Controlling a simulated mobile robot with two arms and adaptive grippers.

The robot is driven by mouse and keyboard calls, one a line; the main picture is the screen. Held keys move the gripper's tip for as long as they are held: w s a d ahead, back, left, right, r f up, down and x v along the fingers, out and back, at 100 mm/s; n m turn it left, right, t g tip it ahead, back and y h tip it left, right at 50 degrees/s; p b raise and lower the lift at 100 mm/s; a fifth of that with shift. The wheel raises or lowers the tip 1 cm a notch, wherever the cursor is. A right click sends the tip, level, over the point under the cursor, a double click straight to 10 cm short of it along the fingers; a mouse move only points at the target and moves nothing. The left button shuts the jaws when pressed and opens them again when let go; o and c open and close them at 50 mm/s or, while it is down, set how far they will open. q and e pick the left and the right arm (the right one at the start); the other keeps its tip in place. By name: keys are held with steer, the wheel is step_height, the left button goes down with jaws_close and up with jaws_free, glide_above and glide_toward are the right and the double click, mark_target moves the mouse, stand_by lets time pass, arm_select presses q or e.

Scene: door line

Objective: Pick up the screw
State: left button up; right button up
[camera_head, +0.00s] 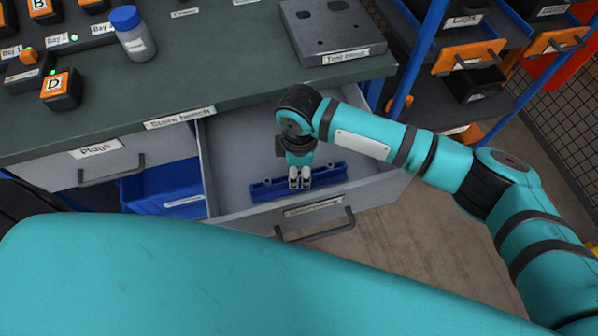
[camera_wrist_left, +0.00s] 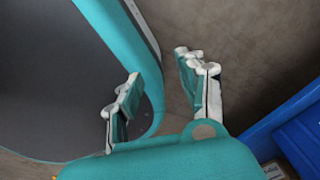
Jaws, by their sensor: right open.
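My right gripper (camera_head: 299,183) reaches down into the open drawer (camera_head: 232,150) under the bench. Its two fingertips are a little apart, over the middle of a long blue holder (camera_head: 262,190). Small grey pieces stand at the holder, one to the left of the fingers (camera_head: 268,183) and one to the right. They are too small to tell whether one is the screw. The gripper covers the holder's middle, and I see nothing held between the fingers. My left gripper (camera_wrist_left: 162,85) shows in the left wrist view, open and empty, with its fingers wide apart.
The drawer's walls and front handle (camera_head: 316,228) surround the right gripper. A blue bin (camera_head: 163,183) is left of the drawer. On the green bench (camera_head: 225,75) stand a blue-capped bottle (camera_head: 133,35) and a grey fixture plate (camera_head: 325,25). Shelving with orange-fronted bins (camera_head: 467,57) stands right.

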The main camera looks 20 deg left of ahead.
mark_target(299, 173)
jaws_close()
steer(key=shift+r, duration=0.1)
step_height(299, 173, up, 10)
stand_by(0.6)
steer(key=c, duration=0.8)
jaws_free()
jaws_close()
